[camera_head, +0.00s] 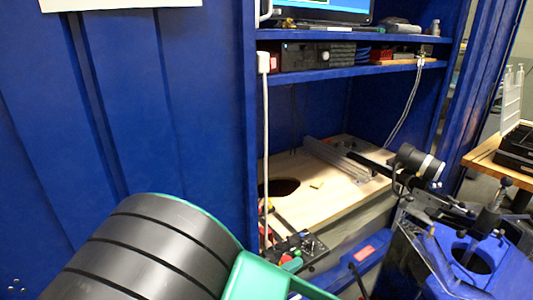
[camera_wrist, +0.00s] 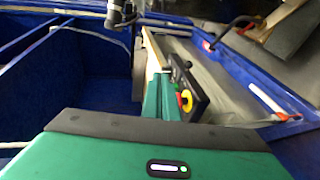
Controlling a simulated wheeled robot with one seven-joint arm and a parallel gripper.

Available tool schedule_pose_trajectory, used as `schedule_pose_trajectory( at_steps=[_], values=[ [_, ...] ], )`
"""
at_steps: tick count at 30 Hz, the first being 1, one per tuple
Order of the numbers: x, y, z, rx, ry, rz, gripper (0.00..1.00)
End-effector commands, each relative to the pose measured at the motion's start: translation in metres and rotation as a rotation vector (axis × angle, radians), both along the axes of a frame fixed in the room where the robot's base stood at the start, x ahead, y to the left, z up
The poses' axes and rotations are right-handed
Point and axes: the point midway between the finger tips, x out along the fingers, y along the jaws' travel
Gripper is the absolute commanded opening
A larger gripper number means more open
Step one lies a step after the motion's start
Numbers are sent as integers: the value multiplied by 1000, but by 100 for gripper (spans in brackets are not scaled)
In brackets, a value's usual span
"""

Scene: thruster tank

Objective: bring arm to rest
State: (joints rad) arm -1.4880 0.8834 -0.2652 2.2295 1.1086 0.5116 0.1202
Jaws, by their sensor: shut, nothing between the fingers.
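My arm shows in the head view as a black ribbed link with green parts (camera_head: 265,278) at the lower left and bottom, in front of a blue wall. The arm's far end is cut off by the bottom of that view. In the wrist view the green housing of my gripper, with a dark band and a small lit indicator, fills the bottom. My gripper (camera_wrist: 152,95) points ahead from it, shut and empty. Its fingertips are hard to make out against the background.
A blue cabinet bay holds a wooden board (camera_head: 330,200) with a dark hole, below shelves with devices. A control box (camera_head: 300,248) sits at its front edge; in the wrist view a panel with a yellow knob (camera_wrist: 187,100) is close. Blue equipment (camera_head: 480,260) stands at the right.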

Motion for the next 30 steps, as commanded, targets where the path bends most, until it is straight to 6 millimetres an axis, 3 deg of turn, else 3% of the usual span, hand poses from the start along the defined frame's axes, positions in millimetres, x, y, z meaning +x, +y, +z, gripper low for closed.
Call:
schedule_pose_trajectory(
  at_steps=[1,6,14,21,30],
  values=[
    [6,-21,5,38,28,-70,0],
    [13,-84,15,154,117,-271,0],
    [1,-170,33,353,227,-546,0],
    [-26,-234,52,557,300,-757,0],
    [-75,-293,79,827,339,-956,0]
  ],
)
